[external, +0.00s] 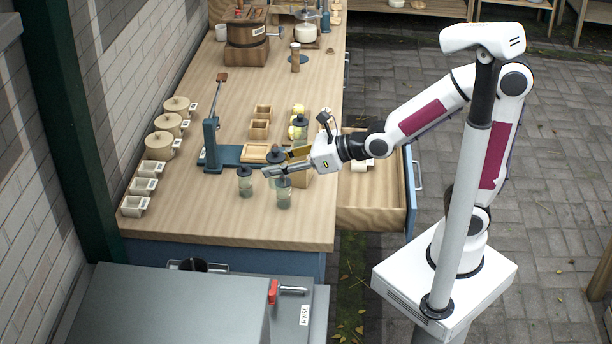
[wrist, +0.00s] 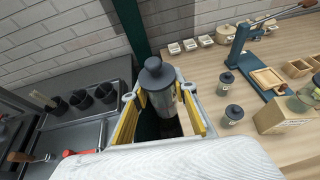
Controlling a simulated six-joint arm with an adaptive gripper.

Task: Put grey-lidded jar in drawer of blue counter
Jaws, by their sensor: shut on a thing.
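A jar with a dark grey lid (wrist: 158,78) is held between the yellow-padded fingers of my gripper (wrist: 165,112) in the wrist view. In the external view my gripper (external: 280,164) is over the front part of the counter top, with a dark lid (external: 275,155) at its fingers. Two similar dark-lidded jars (external: 245,182) (external: 284,194) stand near it on the counter; they also show in the wrist view (wrist: 228,82) (wrist: 232,117). The blue counter (external: 240,259) has its drawer (external: 370,218) pulled open on the right side, below my forearm.
A blue lever press (external: 211,145) stands left of my gripper. Lidded pots (external: 160,145) and small labelled boxes (external: 134,206) line the wall side. A pale item (external: 360,166) shows at the drawer's far end; the drawer's near part looks bare. A grey unit (external: 170,305) stands in front.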

